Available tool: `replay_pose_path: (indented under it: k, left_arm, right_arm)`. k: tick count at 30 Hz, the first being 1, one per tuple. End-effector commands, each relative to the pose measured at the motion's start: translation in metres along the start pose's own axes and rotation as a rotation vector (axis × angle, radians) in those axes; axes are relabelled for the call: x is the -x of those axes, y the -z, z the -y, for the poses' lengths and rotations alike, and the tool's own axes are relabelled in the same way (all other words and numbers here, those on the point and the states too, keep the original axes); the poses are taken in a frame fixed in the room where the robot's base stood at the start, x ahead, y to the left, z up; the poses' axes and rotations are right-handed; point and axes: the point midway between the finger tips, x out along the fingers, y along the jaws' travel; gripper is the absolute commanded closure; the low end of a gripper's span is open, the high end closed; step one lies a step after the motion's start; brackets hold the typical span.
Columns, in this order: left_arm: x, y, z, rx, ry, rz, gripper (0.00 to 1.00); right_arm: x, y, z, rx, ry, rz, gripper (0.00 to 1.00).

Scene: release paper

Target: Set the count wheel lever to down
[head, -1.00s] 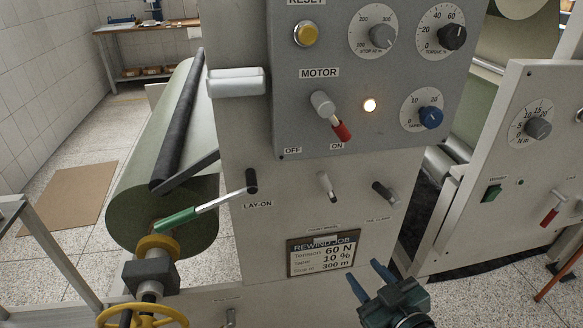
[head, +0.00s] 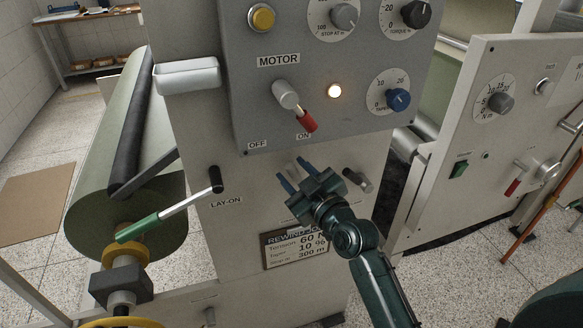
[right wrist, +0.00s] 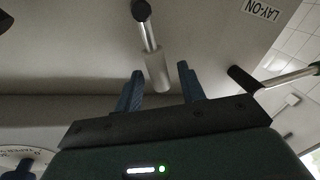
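The count wheel lever (right wrist: 152,42) shows in the right wrist view as a short silver handle on a dark pivot on the pale panel. Its free end appears between my right gripper's fingertips (right wrist: 160,76), with a gap on each side; I cannot tell how deep it sits between them. In the head view my right gripper (head: 294,175) is in front of the panel below the motor switch and hides this lever and its label. The blue fingers are apart and hold nothing. My left gripper is not in view.
The lay-on lever (head: 180,213) with its green grip is to the left. The tail clamp lever (head: 358,180) is just right of my gripper. The red-tipped motor switch (head: 294,106) is above, and the job card (head: 290,262) below.

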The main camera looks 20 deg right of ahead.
Motion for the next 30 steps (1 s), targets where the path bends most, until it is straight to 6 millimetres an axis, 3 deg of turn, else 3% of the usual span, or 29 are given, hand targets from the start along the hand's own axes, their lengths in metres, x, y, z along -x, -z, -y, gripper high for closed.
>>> replay_pose_path:
  k: [5,14,27,30]
  left_arm:
    - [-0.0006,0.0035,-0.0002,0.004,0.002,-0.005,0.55]
    - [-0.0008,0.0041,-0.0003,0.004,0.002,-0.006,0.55]
    - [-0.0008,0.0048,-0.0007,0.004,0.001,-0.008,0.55]
    - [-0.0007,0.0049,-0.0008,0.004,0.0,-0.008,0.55]
  right_arm:
    - [-0.0138,0.0001,0.0001,-0.002,0.0,0.0,0.6]
    - [-0.0155,-0.0002,0.0002,-0.001,0.0,0.0,0.6]
    - [-0.0152,-0.0004,0.0005,-0.001,0.001,0.001,0.96]
    - [-0.0152,-0.0005,0.0006,-0.001,0.001,0.001,1.0]
